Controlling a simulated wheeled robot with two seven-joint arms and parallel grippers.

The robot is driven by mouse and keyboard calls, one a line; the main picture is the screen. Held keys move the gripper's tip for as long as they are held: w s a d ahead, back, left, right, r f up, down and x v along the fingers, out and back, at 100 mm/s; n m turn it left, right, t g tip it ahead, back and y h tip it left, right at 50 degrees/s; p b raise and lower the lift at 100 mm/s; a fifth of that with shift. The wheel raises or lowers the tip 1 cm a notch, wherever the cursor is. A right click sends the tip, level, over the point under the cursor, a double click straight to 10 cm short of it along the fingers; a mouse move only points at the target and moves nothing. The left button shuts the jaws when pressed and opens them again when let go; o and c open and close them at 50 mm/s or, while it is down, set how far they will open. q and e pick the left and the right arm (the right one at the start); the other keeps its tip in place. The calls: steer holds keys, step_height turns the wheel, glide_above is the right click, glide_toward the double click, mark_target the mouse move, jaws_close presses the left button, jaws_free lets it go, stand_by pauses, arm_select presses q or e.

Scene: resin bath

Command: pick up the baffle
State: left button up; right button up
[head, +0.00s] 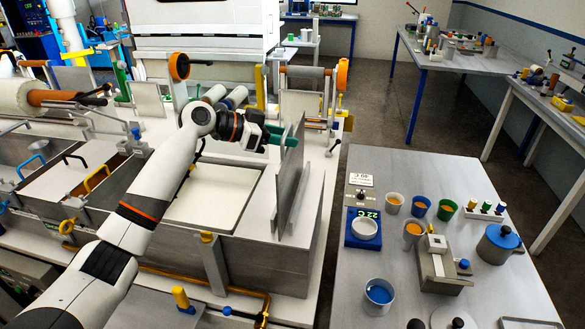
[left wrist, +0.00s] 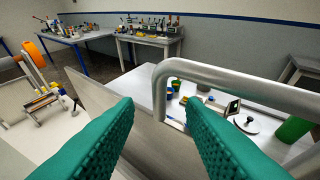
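The baffle looks like a thin grey upright plate (head: 289,182) at the right end of the bath in the head view. In the left wrist view its plate (left wrist: 97,92) and a bent metal tube handle (left wrist: 245,73) show close up. My left gripper (head: 283,138) is at the plate's upper edge. In the left wrist view its two teal fingers (left wrist: 160,130) are apart, with the handle's near leg showing in the gap between them. I cannot tell whether they touch it. My right gripper is not in view.
The resin bath (head: 215,196) with a pale basin lies left of the plate. A grey side table (head: 400,275) on the right holds cups (head: 379,292), a scale (head: 363,228) and a blue-lidded pot (head: 497,243). Rollers with orange end discs (head: 342,75) stand behind the bath. Open floor lies behind the side table.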

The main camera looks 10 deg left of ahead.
arm_select(q)
jaws_close()
steer(key=shift+s, duration=0.1)
